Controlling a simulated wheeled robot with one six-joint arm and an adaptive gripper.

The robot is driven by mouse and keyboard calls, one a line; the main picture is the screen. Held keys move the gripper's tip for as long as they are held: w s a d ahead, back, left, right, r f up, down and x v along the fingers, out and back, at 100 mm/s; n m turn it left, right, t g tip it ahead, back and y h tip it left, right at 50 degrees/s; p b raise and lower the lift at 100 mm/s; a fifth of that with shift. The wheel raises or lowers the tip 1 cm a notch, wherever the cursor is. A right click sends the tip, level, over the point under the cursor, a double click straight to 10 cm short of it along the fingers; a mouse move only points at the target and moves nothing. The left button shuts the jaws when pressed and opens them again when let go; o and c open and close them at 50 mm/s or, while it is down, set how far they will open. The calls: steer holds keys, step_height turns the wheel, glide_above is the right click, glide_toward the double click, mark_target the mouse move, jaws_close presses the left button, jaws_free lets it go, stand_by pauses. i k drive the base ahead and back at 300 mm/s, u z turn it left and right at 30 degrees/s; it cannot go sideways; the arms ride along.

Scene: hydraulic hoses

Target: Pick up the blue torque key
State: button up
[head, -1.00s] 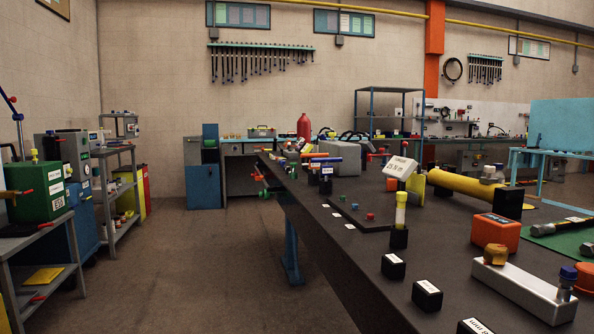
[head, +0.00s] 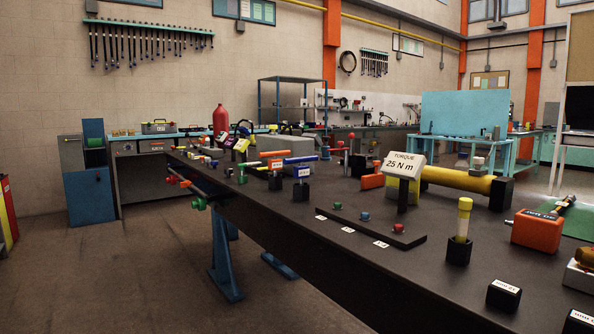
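A blue bar (head: 300,159) lies across the top of a labelled black block (head: 301,190) on the long dark workbench (head: 290,235), like a T-handle. An orange bar (head: 273,153) is at a similar height just left of it, above another labelled block (head: 275,180). A small blue knob (head: 365,216) sits between a green knob (head: 337,206) and a red knob (head: 399,228) on a low black board. I cannot tell for certain which blue item is the torque key. A white sign reading "TORQUE 25 N m" (head: 404,165) stands behind the board. My gripper is not in view.
A yellow-topped piece (head: 464,212) stands in a black holder near the right. An orange box (head: 537,230) and a yellow cylinder (head: 455,180) are on the bench too. Blue trestle legs (head: 225,260) support the bench. The floor (head: 110,275) at the left is clear.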

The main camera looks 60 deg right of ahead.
mark_target(302, 172)
steer(key=z, duration=0.7)
steer(key=i, duration=0.8)
steer(key=z, duration=1)
